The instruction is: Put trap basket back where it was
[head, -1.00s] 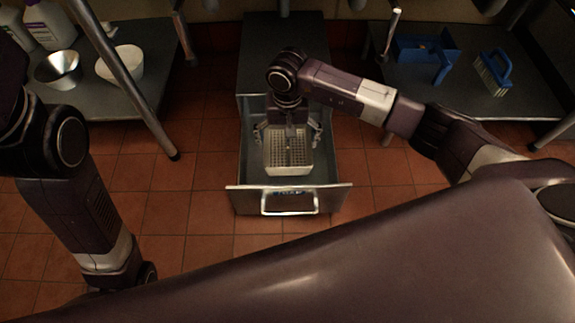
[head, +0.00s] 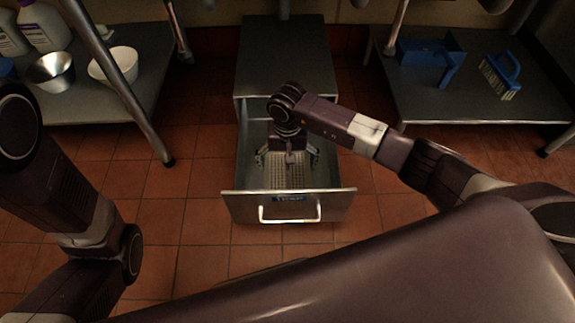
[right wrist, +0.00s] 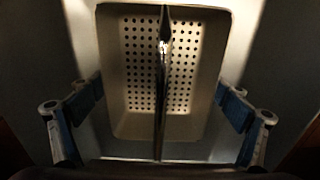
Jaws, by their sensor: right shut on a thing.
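The trap basket (head: 288,178) is a pale, perforated rectangular tray with a dark upright bar across its middle. In the head view it is inside the open metal drawer (head: 333,207), its near end hidden behind the drawer front. In the right wrist view the basket (right wrist: 188,70) fills the centre. My right gripper (head: 288,158) is directly over the basket, inside the drawer. Its blue-padded fingers lie on either side in the right wrist view (right wrist: 155,108), and it is shut on the basket. Whether the basket touches the drawer floor I cannot tell. My left gripper is out of view.
The drawer is pulled out from a grey metal cabinet (head: 285,50). A left shelf (head: 130,98) holds a metal cup, a white bowl and bottles. A right shelf (head: 440,100) holds a blue dustpan and a brush. The tiled floor (head: 205,215) around the drawer is clear.

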